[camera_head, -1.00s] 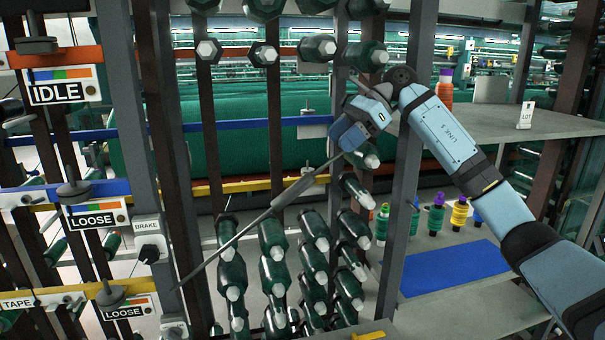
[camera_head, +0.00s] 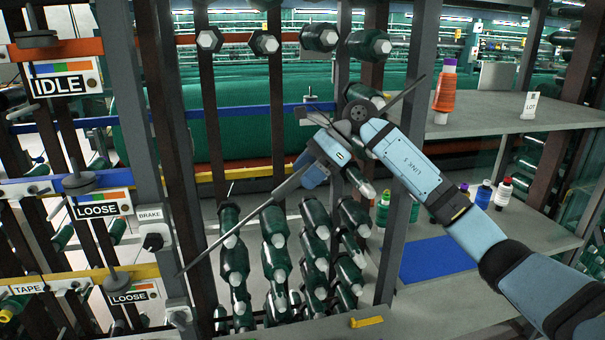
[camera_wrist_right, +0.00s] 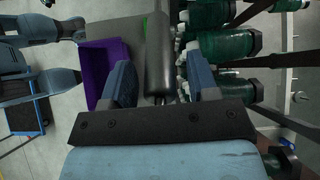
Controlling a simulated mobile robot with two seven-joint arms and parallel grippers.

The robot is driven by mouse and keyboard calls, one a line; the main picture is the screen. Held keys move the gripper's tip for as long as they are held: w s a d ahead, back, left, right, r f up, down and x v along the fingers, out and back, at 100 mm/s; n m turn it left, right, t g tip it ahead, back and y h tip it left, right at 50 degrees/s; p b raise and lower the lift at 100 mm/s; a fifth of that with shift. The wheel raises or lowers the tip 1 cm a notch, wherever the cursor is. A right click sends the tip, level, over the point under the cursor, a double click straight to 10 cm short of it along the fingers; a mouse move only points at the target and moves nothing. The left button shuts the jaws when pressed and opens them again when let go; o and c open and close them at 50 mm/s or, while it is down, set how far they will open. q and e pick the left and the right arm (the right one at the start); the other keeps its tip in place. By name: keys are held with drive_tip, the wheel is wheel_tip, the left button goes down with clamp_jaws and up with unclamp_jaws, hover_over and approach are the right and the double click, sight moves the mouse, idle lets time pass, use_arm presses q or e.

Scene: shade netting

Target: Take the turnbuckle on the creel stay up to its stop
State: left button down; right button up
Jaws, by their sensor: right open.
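The creel stay (camera_head: 222,238) is a thin grey rod running diagonally across the creel, from low left to upper right. The turnbuckle (camera_head: 288,186) is a thicker grey sleeve on it, near the middle. My right gripper (camera_head: 313,170) is at the upper end of this sleeve. In the right wrist view the dark turnbuckle (camera_wrist_right: 158,58) lies between the two blue fingers of my open right gripper (camera_wrist_right: 160,85), with gaps visible beside it. The stay's stop cannot be made out; my gripper and arm cover part of the stay. My left gripper is not in view.
Green yarn packages (camera_head: 275,250) on pegs stand close behind the stay. A grey upright (camera_head: 405,180) is right of the gripper. Shelves (camera_head: 480,118) with coloured spools and a blue mat (camera_head: 437,258) are at right. A purple bin-like object (camera_wrist_right: 97,70) shows in the wrist view.

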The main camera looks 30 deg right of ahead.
drive_tip(key=shift+w+a+f, duration=0.1)
drive_tip(key=shift+a+f, duration=0.35)
drive_tip(key=shift+f, duration=0.05)
drive_tip(key=c, duration=0.9)
drive_tip(key=shift+f+n+b, duration=0.2)
drive_tip(key=shift+n+b, duration=0.1)
drive_tip(key=shift+b, duration=0.55)
drive_tip(key=shift+r+n+b, duration=0.15)
drive_tip(key=shift+n+b, duration=0.25)
drive_tip(key=shift+r, duration=0.1)
drive_tip(key=o, duration=0.9)
